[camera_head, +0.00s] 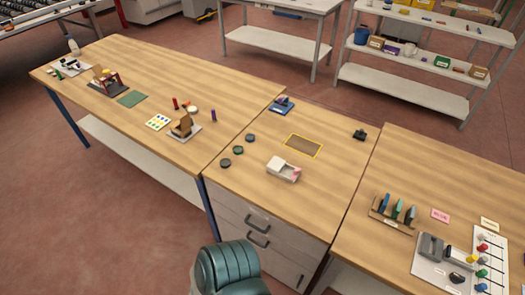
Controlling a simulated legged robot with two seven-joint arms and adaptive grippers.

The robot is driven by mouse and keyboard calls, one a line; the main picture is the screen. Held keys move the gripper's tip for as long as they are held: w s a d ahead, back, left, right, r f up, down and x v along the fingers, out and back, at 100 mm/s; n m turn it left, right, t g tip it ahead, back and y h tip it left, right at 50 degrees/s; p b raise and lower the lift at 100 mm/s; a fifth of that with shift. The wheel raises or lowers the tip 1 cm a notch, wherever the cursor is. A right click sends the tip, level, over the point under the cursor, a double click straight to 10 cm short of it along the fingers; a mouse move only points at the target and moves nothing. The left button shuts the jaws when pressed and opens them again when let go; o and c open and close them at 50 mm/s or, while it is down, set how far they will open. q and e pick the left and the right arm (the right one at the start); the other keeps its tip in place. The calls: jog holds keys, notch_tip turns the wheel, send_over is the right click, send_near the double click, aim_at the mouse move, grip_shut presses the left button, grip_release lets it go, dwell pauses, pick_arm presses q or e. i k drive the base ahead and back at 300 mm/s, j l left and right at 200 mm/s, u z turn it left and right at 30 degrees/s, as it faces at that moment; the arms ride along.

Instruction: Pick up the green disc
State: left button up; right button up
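Three small dark discs lie in a slanted row near the left edge of the middle wooden table (262,194). The middle one looks like the green disc (238,150), with a dark rim and a greenish top. A dark disc (251,138) lies behind it and another dark disc (225,163) lies in front of it, nearer the table edge; their colours are hard to tell. The discs lie flat and apart from each other. Neither of my grippers is in view.
A white open box (283,170) with something pink stands right of the discs. Behind it is a yellow-edged brown rectangle (304,146). Tables with tools adjoin left and right.

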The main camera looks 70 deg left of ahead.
aim_at(237, 150)
jog(key=u, duration=2.5)
jog(key=i+j, duration=0.2)
jog(key=j, duration=0.15)
jog(key=i+j, duration=0.15)
jog(key=j, duration=0.2)
jog(key=i+j, duration=0.2)
jog(key=j, duration=0.1)
